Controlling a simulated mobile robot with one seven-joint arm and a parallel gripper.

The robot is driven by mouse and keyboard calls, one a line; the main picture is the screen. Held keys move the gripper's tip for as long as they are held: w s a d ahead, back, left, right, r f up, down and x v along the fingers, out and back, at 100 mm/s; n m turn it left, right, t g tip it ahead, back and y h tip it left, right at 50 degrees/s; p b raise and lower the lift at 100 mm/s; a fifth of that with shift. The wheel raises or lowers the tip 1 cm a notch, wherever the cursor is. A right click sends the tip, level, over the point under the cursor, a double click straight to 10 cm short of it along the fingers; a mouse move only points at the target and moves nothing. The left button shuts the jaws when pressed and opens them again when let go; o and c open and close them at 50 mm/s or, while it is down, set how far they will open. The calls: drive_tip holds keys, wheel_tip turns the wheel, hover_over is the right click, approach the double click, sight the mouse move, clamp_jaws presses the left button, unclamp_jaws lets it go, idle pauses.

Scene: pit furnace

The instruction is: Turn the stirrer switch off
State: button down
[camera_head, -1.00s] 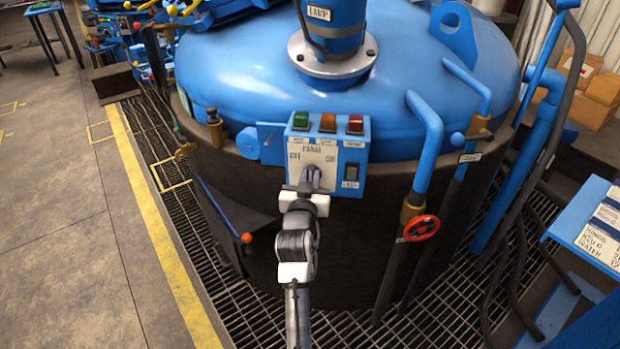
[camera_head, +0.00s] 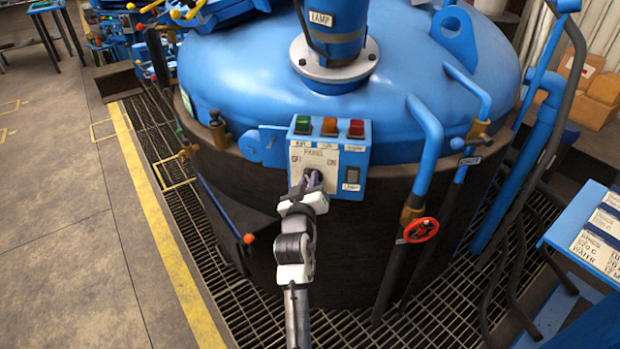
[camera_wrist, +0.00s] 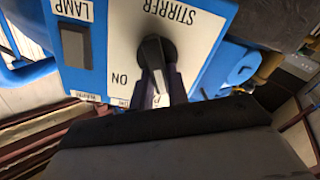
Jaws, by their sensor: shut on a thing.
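The stirrer switch (camera_wrist: 156,58) is a black turn knob on the pale plate of a blue control box (camera_head: 362,150). The wrist view shows the plate upside down, with "STIRRER" and "ON" lettering beside the knob. In the head view "OFF" is on the left of the plate and "ON" on the right. My gripper (camera_head: 310,180) is at the plate, its fingers shut around the knob's handle (camera_wrist: 164,86), also seen in the wrist view. The fingers hide part of the handle, so its exact setting is hard to read.
Green, amber and red lamps (camera_head: 330,126) top the box. A rocker lamp switch (camera_head: 352,174) sits right of the plate. A red handwheel (camera_head: 421,230) and blue pipes stand at right. An orange-tipped lever (camera_head: 248,238) is left of my arm. Open floor lies far left.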

drive_tip(key=shift+a+f+n+p, duration=0.15)
drive_tip(key=shift+n+p, duration=0.45)
drive_tip(key=shift+n, duration=1)
drive_tip(key=c, duration=1.4)
unclamp_jaws()
drive_tip(key=shift+o, duration=0.2)
